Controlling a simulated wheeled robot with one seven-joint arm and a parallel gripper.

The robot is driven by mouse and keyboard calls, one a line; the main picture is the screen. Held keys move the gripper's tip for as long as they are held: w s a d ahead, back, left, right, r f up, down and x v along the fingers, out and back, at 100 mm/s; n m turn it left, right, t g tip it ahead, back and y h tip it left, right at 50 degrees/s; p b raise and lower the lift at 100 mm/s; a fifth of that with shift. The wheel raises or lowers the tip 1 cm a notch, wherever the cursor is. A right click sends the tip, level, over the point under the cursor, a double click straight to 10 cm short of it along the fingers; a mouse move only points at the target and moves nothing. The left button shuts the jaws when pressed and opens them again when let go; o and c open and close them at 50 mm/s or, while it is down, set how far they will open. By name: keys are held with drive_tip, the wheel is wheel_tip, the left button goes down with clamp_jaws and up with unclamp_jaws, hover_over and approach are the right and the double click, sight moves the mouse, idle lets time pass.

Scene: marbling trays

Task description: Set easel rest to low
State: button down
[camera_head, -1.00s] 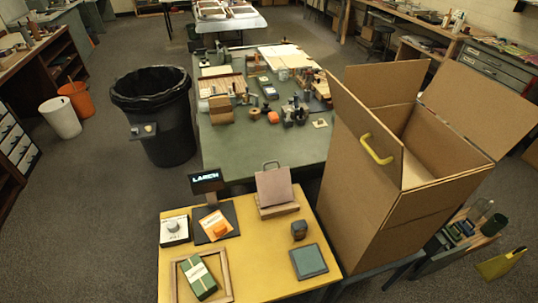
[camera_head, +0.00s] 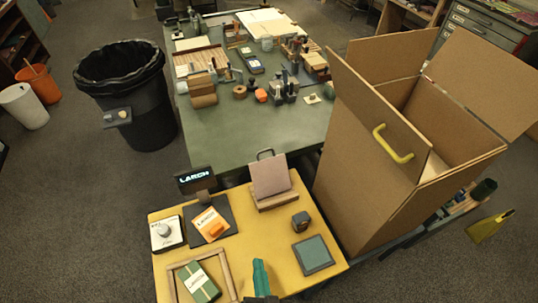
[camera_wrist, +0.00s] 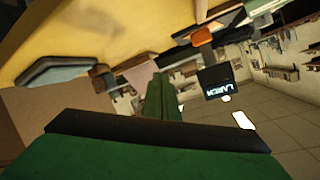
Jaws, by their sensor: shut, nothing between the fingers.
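The easel rest (camera_head: 270,178) stands at the back of the yellow table. It has a pinkish-brown board leaning back on a wooden base, with a dark wire loop behind its top edge. My gripper (camera_head: 260,268) has green fingers and shows at the table's front edge, shut and empty. It is well apart from the easel rest, on the near side. In the wrist view the shut green fingers (camera_wrist: 160,98) point toward the room, with the yellow table tilted at upper left.
On the yellow table (camera_head: 240,235) are a white dial box (camera_head: 167,233), an orange item (camera_head: 210,222), a lit LARCH display (camera_head: 196,180), a wooden frame (camera_head: 228,275) with a green packet (camera_head: 199,282), a dark small block (camera_head: 301,220) and a teal pad (camera_head: 313,253). A tall cardboard box (camera_head: 365,190) stands right.

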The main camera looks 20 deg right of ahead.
drive_tip(key=w+d+r+m, duration=0.3)
drive_tip(key=w+d+m, duration=0.35)
drive_tip(key=w, duration=0.55)
drive_tip(key=w+d+r+m+y, duration=0.2)
drive_tip(key=w+d+r+m, duration=0.1)
drive_tip(key=w+d+r, duration=0.6)
hover_over(269, 165)
drive_tip(key=shift+g, duration=0.4)
wheel_tip(269, 165, down, 5)
drive_tip(key=shift+s+r, duration=0.1)
drive_tip(key=shift+r, duration=0.05)
drive_tip(key=shift+x, duration=1)
